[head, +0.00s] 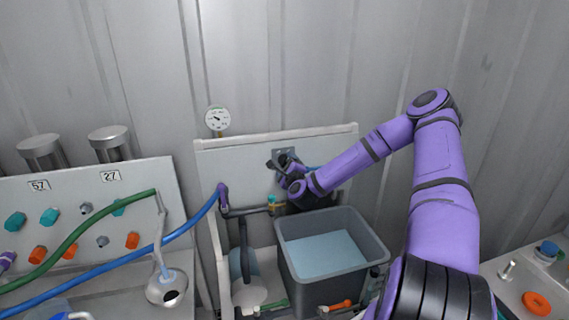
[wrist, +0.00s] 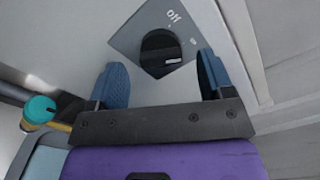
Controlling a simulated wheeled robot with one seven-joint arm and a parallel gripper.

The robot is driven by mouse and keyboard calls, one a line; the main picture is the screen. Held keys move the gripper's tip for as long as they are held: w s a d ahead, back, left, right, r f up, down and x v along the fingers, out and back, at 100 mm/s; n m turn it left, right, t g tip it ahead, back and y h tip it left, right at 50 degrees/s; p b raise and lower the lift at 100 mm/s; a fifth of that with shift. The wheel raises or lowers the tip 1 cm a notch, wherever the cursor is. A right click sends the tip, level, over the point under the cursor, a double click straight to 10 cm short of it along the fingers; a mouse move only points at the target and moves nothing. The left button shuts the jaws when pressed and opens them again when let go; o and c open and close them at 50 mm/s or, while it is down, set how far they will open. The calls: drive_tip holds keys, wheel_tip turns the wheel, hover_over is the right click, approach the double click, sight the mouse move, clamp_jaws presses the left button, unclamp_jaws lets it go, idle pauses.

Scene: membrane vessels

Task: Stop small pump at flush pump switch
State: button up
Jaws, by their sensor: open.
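The flush pump switch (wrist: 160,48) is a round black knob on a grey square plate marked "off", seen in the wrist view. A small white mark shows at the knob's lower right edge. In the head view, the switch plate (head: 279,152) is on the upright white panel and partly hidden by my gripper. My gripper (wrist: 161,70) is open, with one blue finger on each side of the knob and visible gaps between them. No contact shows. It also shows in the head view (head: 284,166). I cannot single out the small pump.
A grey tub (head: 376,246) of water stands below the panel (head: 235,160). A pressure gauge (head: 217,119) rises above the panel's left end. Green (head: 75,238) and blue (head: 110,272) hoses cross the left side. A teal-capped valve (wrist: 39,110) sits left of my gripper.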

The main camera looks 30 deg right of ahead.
sight(284, 161)
drive_tip(key=shift+x, duration=1.45)
drive_tip(key=c, duration=0.9)
drive_tip(key=shift+n, duration=0.3)
drive_tip(key=n, duration=0.5)
drive_tip(key=shift+a+f, duration=0.1)
drive_tip(key=n, duration=0.6)
drive_tip(key=shift+f, duration=0.15)
drive_tip(key=shift+n, duration=0.3)
